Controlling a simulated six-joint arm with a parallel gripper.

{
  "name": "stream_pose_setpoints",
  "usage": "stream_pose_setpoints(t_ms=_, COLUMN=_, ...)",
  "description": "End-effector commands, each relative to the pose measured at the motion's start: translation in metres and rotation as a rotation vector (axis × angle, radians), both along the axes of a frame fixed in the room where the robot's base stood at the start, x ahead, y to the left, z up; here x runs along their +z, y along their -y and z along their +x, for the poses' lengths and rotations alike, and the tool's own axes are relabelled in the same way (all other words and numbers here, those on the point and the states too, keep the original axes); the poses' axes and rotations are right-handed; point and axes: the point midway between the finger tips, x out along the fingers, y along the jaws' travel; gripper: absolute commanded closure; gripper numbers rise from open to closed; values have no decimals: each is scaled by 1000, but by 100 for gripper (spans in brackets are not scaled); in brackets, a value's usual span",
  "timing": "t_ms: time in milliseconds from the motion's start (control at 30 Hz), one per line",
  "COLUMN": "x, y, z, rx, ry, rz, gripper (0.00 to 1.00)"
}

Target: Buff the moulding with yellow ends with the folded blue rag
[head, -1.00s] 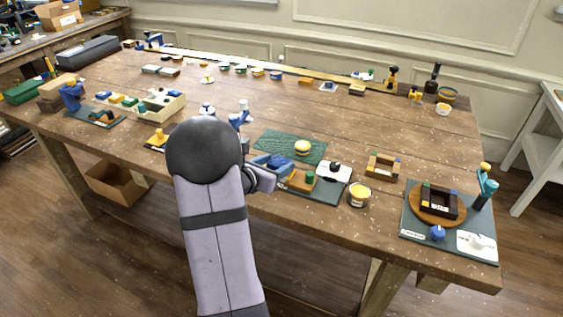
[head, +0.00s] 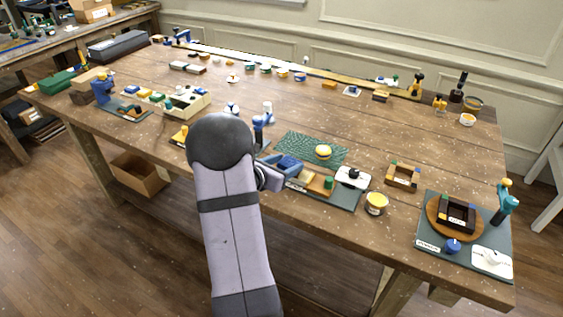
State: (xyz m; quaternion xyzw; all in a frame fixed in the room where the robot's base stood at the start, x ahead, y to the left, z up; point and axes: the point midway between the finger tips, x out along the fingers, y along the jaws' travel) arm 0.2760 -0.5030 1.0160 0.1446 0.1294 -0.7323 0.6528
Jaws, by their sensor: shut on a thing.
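My gripper (head: 269,176) is low over the front middle of the bench, partly hidden behind my own arm. It is shut on a blue folded piece that looks like the rag (head: 288,166), just past its fingers. The rag is over or on the left part of a dark board; contact underneath is hidden. A tan block and a wooden piece with a green knob (head: 328,183) are right beside it. I cannot tell for sure which piece is the moulding with yellow ends; several small coloured pieces (head: 266,68) lie in a row at the back.
A green textured mat (head: 295,140) bears a round yellow item. To the right are a small wooden frame (head: 403,168), a yellow-labelled tin (head: 376,206) and a dark board with a dark frame on a round turntable (head: 433,222). A long gilt strip (head: 350,76) runs along the back.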

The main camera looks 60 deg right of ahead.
Motion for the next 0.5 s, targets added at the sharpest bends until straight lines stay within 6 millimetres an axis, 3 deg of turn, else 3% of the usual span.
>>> stream_pose_setpoints(t_ms=500, x=-1, y=0, z=-50, rx=-5, ry=-1, rz=2, gripper=69)
